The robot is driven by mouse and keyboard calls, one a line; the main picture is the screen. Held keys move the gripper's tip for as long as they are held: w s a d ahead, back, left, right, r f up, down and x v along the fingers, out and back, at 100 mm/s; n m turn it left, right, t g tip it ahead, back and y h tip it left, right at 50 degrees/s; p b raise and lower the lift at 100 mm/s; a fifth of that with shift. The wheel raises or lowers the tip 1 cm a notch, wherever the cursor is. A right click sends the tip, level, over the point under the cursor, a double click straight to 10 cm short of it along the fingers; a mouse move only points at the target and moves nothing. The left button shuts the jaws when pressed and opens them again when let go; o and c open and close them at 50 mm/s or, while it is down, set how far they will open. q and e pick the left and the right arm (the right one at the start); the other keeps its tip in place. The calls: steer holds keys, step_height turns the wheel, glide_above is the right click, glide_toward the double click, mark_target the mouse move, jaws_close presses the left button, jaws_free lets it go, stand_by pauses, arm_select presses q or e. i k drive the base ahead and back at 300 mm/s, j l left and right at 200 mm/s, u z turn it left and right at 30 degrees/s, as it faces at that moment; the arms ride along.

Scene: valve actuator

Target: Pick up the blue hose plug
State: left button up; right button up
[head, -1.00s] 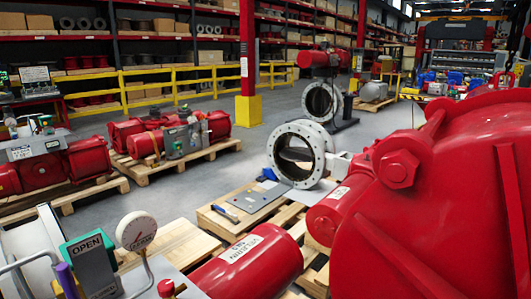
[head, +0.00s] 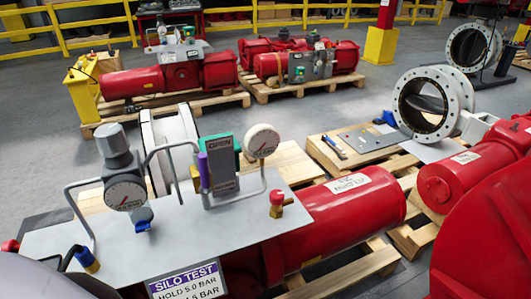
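A small blue fitting (head: 84,257) with a brass-coloured end shows at the lower left in the head view. It sits at the lower end of a bent grey tube, beside the grey panel (head: 240,226), and looks like the blue hose plug. Another blue part (head: 141,216) sits below the left gauge (head: 126,192); it looks like part of the regulator fitting. Neither of my grippers is in view.
The panel carries a right gauge (head: 262,141), a green OPEN indicator (head: 221,162) and a red knob (head: 277,198). A red cylinder (head: 355,208) lies right of it.

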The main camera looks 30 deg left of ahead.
mark_target(84, 254)
steer(key=k+u, duration=0.1)
steer(key=u, duration=2.05)
steer(key=i+j, duration=0.1)
steer(key=j, duration=0.45)
steer(key=i, duration=0.05)
